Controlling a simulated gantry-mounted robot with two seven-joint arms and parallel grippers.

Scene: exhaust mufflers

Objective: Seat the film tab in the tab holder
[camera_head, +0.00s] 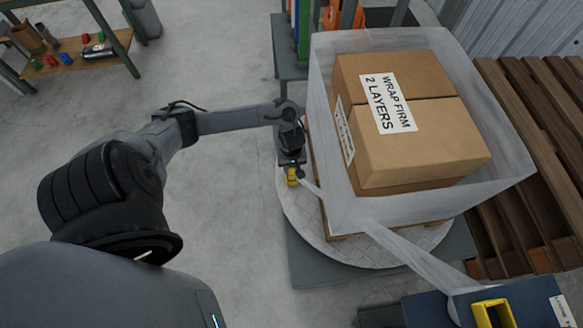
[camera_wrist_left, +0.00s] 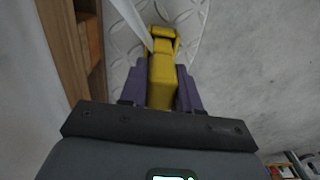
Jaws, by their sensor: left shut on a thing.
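My left gripper (camera_head: 291,170) is at the left edge of the round turntable, low beside the wrapped load. In the left wrist view its two purple fingers (camera_wrist_left: 160,88) are shut on a yellow block, which I take for the film tab (camera_wrist_left: 161,80). A strip of clear film (camera_wrist_left: 134,22) runs to its upper end. A yellow part with a raised crosspiece (camera_wrist_left: 163,33) shows at that end; I cannot tell whether it is the tab holder or part of the tab. In the head view the yellow tab (camera_head: 292,177) is small and partly hidden. My right gripper is not in view.
Stacked cartons (camera_head: 410,120) in clear film stand on the turntable (camera_head: 310,225). A film band (camera_head: 415,258) stretches to a blue unit with a yellow frame (camera_head: 495,314) at lower right. Wooden pallets (camera_head: 530,215) lie at right. Open floor is at left.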

